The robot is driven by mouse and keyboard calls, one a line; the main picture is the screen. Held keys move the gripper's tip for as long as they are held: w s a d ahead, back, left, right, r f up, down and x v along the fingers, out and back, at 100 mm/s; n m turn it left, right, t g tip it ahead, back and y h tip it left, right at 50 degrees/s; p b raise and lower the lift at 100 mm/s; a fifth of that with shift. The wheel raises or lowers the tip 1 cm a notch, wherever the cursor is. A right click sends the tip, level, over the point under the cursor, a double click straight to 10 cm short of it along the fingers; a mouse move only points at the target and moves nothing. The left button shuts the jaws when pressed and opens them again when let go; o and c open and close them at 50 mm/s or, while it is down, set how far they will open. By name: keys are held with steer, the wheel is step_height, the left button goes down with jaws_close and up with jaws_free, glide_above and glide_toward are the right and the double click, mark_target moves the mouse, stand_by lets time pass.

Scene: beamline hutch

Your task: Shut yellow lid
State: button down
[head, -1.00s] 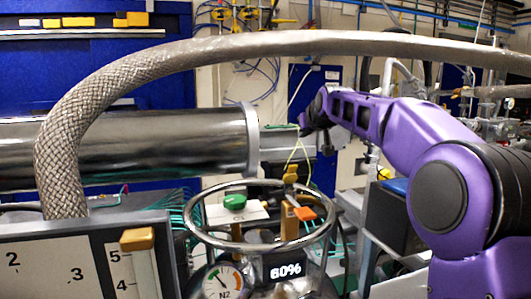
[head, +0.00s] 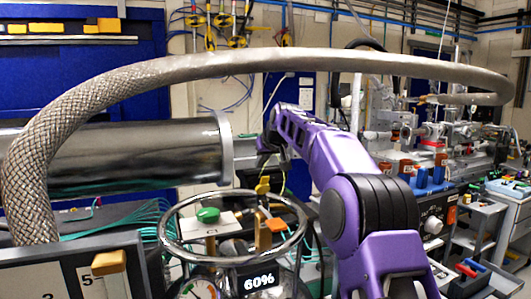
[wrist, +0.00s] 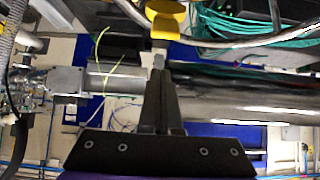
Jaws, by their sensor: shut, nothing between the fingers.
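In the wrist view a yellow two-part piece (wrist: 165,22) is at the top, just beyond the fingertips; it may be the yellow lid, but whether it stands open is not clear. A small yellow part (head: 262,187) shows in the head view behind the ring of the flask, below the end of my arm; it may be the same piece. My gripper (wrist: 158,66) is shut and empty, its tips close below the yellow piece in the picture. I cannot tell if they touch. In the head view the fingers are too small to make out.
A steel flask with a ring handle (head: 165,238), green and orange knobs and a 60% display stands in front. A braided hose (head: 40,130) arches over my arm. A large steel cylinder (head: 130,158) lies left. A numbered panel (head: 60,282) is at lower left, a cart (head: 485,225) at right.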

mark_target(263, 185)
steer(key=shift+s+d+f, duration=0.25)
steer(key=shift+s+d, duration=0.05)
steer(key=shift+s, duration=0.3)
steer(key=shift+s+d+f+b, duration=0.15)
steer(key=shift+s+f+b, duration=0.15)
steer(key=shift+s+f, duration=0.2)
steer(key=shift+s+d+f, duration=0.25)
steer(key=shift+s, duration=0.3)
steer(key=shift+f+b, duration=0.1)
steer(key=shift+b, duration=0.2)
steer(key=shift+f+b, duration=0.1)
steer(key=shift+b, duration=0.2)
steer(key=shift+s+d+t+b, duration=0.1)
steer(key=shift+s+t+b, duration=0.2)
steer(key=shift+b, duration=0.4)
steer(key=shift+f+b, duration=0.15)
steer(key=shift+b, duration=0.15)
